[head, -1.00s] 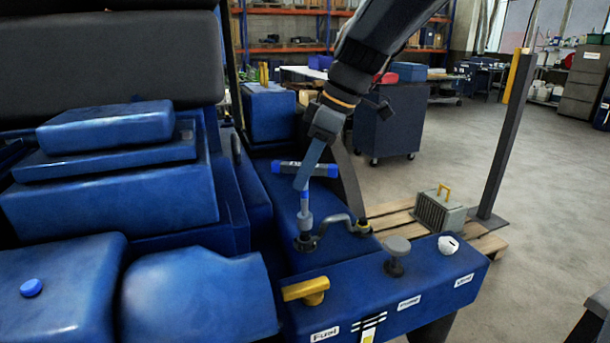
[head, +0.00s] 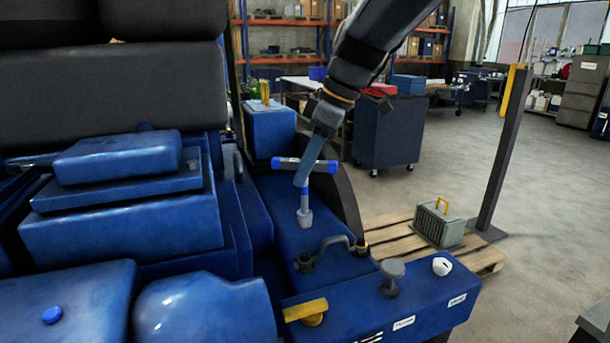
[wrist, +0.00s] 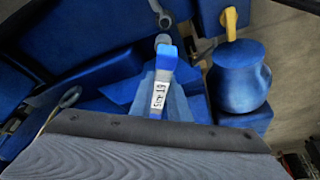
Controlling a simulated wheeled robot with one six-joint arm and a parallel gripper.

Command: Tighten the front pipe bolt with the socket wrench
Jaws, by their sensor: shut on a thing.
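In the wrist view, the wrench (wrist: 159,95) shows a "Size 19" label. A bent grey pipe (head: 333,241) lies on the blue engine ledge below. It has a dark bolt fitting (head: 304,263) at its left end and a brassy one (head: 360,247) at its right end. The socket hangs upright above the left fitting, with a visible gap between them. Whether that bolt is tight cannot be told.
A yellow handle (head: 306,311), a grey knob (head: 391,278) and a white cap (head: 442,266) stick up from the front blue block. Blue engine covers (head: 125,205) rise at the left. A pallet (head: 390,232) with a grey box (head: 438,223) stands on the floor behind.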

